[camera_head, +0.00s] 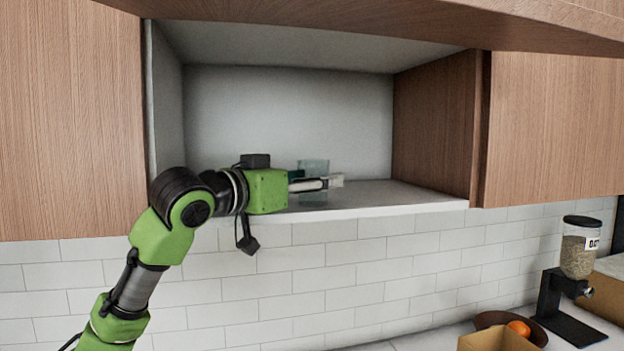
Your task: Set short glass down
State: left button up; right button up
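The short glass (314,166) is clear with a faint blue-green tint and looks upright. It is inside the open shelf compartment, just above or on the shelf board near its front edge; I cannot tell whether its base touches. My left gripper (332,182) reaches in from the left, level with the board. Its fingers lie across the middle of the glass and look shut on it, though the far finger is mostly hidden. My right gripper is not in view.
The shelf board (405,193) is bare to the right of the glass. Wooden panels (435,124) flank the compartment. Below at the right are a grain dispenser (579,247), a bowl (489,319) with an orange (519,328), and a cardboard box (495,340).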

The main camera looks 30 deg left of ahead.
pick_arm(q)
jog(key=shift+r, duration=0.1)
jog(key=shift+r, duration=0.15)
jog(key=s+a+b, duration=0.1)
jog(key=s+b, duration=0.3)
jog(key=s, duration=0.8)
jog(key=shift+a+b, duration=0.15)
jog(key=shift+b, duration=0.2)
